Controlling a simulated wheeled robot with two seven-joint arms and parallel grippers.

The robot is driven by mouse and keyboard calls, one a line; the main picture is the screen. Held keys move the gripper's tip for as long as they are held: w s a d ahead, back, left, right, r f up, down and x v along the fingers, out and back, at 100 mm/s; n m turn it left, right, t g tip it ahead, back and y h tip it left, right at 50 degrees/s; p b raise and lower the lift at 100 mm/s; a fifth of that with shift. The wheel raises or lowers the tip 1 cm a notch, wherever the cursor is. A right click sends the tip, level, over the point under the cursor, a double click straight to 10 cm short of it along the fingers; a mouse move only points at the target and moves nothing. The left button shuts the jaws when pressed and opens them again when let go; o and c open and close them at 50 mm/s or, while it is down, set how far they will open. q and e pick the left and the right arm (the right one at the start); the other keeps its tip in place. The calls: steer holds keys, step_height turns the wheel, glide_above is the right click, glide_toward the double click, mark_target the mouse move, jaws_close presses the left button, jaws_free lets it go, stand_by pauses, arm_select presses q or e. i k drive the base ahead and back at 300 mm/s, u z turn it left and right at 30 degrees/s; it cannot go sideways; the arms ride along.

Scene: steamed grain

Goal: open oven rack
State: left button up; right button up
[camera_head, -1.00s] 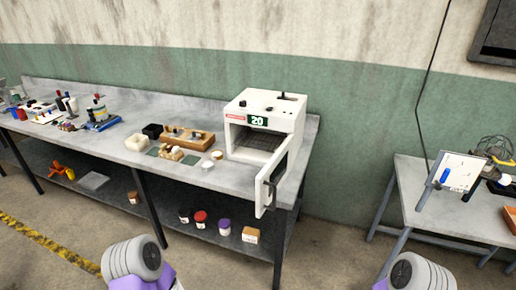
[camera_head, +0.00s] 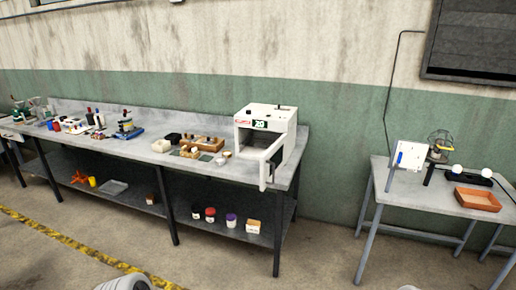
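The white oven (camera_head: 267,121) stands on the right end of the long grey workbench, with a green display reading about 20. Its door (camera_head: 272,162) is swung open toward the front right, with a dark handle on it. The oven's inside (camera_head: 257,142) shows partly; the rack in it is too small to make out clearly. Only small grey tops of my arms show at the bottom edge. Neither of my grippers is in view.
The workbench (camera_head: 150,152) holds a wooden tray (camera_head: 203,144), a black box (camera_head: 173,138) and small containers; several jars stand on its lower shelf. A second table (camera_head: 415,190) at right holds an orange tray (camera_head: 477,199). Open floor lies in front.

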mark_target(258, 145)
steer(key=u, duration=0.55)
steer(key=i, duration=0.65)
steer(key=u, duration=0.4)
